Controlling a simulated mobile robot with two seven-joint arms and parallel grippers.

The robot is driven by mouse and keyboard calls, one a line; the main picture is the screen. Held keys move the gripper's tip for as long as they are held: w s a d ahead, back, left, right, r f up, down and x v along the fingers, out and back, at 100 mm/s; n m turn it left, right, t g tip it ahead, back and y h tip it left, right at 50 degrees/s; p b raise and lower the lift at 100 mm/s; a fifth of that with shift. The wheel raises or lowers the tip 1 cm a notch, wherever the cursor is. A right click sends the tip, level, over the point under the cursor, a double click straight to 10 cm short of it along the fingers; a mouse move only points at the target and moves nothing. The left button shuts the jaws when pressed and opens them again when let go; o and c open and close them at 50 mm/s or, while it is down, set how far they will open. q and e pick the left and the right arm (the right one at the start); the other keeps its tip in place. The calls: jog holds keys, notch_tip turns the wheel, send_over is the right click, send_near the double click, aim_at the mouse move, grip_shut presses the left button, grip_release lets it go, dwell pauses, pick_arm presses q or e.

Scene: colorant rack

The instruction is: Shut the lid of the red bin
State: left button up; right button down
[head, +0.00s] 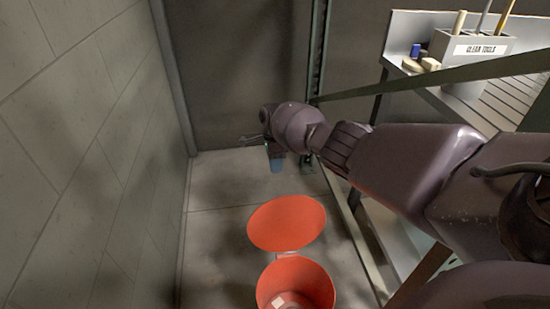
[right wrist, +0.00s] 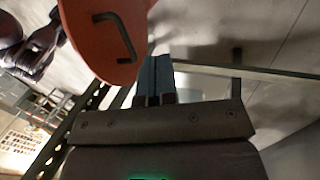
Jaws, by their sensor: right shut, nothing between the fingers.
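The red bin (head: 322,281) stands on the floor at the bottom of the head view, with a small pale item visible inside. Its round red lid (head: 287,222) is open, tipped back on the far side of the bin with a plain face towards the head camera. In the right wrist view the lid (right wrist: 82,38) shows its other face, with a dark bar handle (right wrist: 118,36). My right gripper (head: 277,166) has blue fingers and is beyond the lid, apart from it in the head view. Its fingers (right wrist: 154,62) are shut and empty. My left gripper is not in view.
A block wall (head: 85,140) runs along the left. At right, a bench holds a "CLEAN TOOLS" holder (head: 470,62), above a lower shelf (head: 394,235). A metal rail (head: 440,76) crosses the upper right. Bare floor (head: 222,195) lies between wall and lid.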

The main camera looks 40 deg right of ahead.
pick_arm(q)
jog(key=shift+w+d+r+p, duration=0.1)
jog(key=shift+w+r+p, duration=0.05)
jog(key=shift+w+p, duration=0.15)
pick_arm(e)
jog(key=s+a+f, duration=0.3)
jog(key=s+f, duration=0.2)
jog(key=shift+f, duration=0.3)
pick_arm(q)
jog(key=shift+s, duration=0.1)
pick_arm(e)
jog(key=shift+f, duration=0.1)
